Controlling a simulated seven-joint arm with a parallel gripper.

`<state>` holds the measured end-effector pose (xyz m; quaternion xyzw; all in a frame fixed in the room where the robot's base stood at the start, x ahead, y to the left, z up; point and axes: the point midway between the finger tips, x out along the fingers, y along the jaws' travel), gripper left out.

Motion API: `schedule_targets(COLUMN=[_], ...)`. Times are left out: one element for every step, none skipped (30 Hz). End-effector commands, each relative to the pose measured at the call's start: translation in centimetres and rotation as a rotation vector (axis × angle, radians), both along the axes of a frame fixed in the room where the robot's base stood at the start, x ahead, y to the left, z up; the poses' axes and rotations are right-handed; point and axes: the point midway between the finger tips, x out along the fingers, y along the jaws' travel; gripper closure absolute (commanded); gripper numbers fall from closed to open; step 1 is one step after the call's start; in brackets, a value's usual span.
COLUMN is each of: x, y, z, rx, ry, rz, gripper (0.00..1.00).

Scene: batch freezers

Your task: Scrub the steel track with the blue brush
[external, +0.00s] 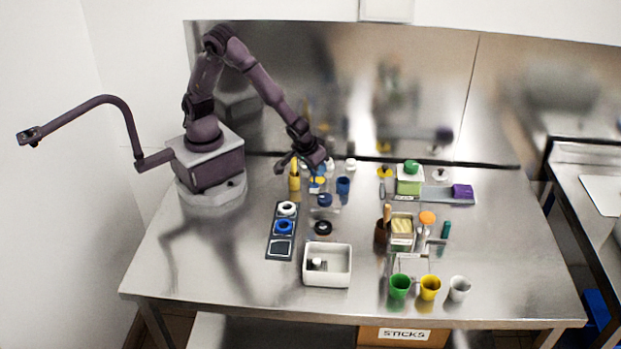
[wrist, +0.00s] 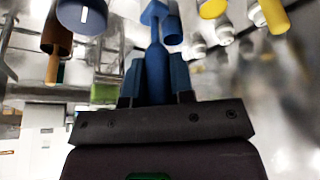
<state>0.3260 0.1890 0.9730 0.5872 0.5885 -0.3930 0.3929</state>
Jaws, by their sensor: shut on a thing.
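My gripper (external: 303,166) is at the back middle of the table in the external view. In the wrist view my gripper (wrist: 156,88) is shut on the blue handle of the blue brush (wrist: 157,72), which points away from the fingers. The bristles cannot be made out. In the external view the gripper largely hides the brush. A flat grey steel strip (external: 437,196), which looks like the steel track, lies at the back right, well right of my gripper. A green-lidded container (external: 410,180) and a purple block (external: 462,191) are at its two ends.
A yellow bottle (external: 294,180) and a blue cup (external: 343,187) stand close to my gripper. A dark tray with rings (external: 270,244) and a white bin (external: 327,283) are in front. Green (external: 399,287), yellow (external: 430,289) and white cups (external: 459,290) stand front right. The right front corner is clear.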

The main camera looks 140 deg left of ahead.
Motion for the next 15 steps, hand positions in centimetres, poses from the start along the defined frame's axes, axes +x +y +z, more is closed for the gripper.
schedule_targets(x=[0.1,0.1,0.1,0.1,0.1,0.1,0.1,0.1,0.1,0.1,0.1,0.1,0.1,0.1,0.1], y=[0.0,0.0,0.0,0.0,0.0,0.0,0.0,0.0,0.0,0.0,0.0,0.0,0.0,0.0,0.0], z=[0.6,0.9,1.2,1.5,1.8,2.1,2.4,2.7,3.0,3.3,3.5,3.9,4.1,4.3,4.4], rx=[0.001,0.001,0.001,0.001,0.001,0.001,0.0,0.001,0.001,0.001,0.001,0.001,0.001,0.0,0.0], ry=[-0.004,-0.005,-0.004,-0.004,-0.005,-0.005,-0.004,-0.004,-0.005,-0.005,-0.004,-0.004,-0.004,-0.003,-0.003], rz=[-0.001,-0.001,-0.001,-0.001,-0.001,0.0,-0.001,-0.001,-0.001,-0.002,-0.002,-0.002,-0.002,0.0,0.0], gripper=[1.0,1.0,1.0,1.0,1.0,1.0,1.0,1.0,1.0,1.0,1.0,1.0,1.0,1.0,1.0])
